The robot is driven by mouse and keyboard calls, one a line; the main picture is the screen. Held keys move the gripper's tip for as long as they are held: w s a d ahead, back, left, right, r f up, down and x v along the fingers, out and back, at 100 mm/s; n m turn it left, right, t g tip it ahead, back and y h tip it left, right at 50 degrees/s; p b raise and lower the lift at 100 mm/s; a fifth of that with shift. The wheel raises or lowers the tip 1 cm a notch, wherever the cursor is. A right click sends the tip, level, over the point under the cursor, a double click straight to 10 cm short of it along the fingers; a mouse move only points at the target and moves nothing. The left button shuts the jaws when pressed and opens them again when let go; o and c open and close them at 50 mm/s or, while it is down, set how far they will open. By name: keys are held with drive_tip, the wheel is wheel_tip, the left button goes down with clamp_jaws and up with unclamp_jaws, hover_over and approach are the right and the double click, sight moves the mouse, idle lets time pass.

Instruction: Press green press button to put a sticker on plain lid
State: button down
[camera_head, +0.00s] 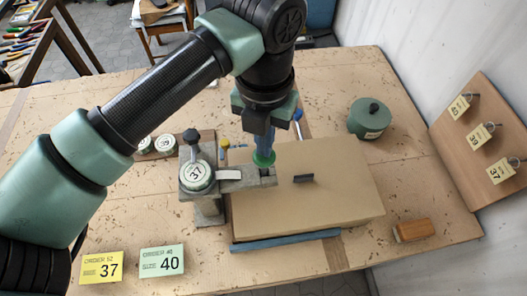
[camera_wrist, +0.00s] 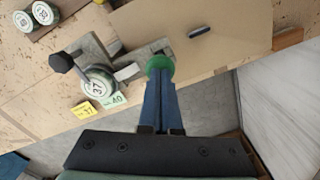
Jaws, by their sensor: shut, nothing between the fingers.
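The green press button (camera_head: 264,158) is a round green cap at the right end of the grey press (camera_head: 208,206); it also shows in the wrist view (camera_wrist: 160,65). The press arm reaches over the plain tan lid (camera_head: 325,212), which has a short dark slot or handle (camera_head: 303,178). My gripper (camera_head: 262,150) points down with its blue fingers together and empty, tips right at the button. I cannot tell whether they touch it. The fingers hide part of the button in both views.
Two more round discs (camera_head: 155,144) lie in a holder left of the press. A green pot (camera_head: 370,118) and a wooden block (camera_head: 413,230) stand right of the lid. A yellow 37 card (camera_head: 102,267) and a green 40 card (camera_head: 162,261) lie at the front left. A pegboard (camera_head: 485,130) leans at the right.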

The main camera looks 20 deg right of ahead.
drive_tip(key=shift+f+b, duration=1.7)
drive_tip(key=shift+s, duration=0.1)
drive_tip(key=shift+r+p, duration=2.1)
drive_tip(key=shift+r, duration=2)
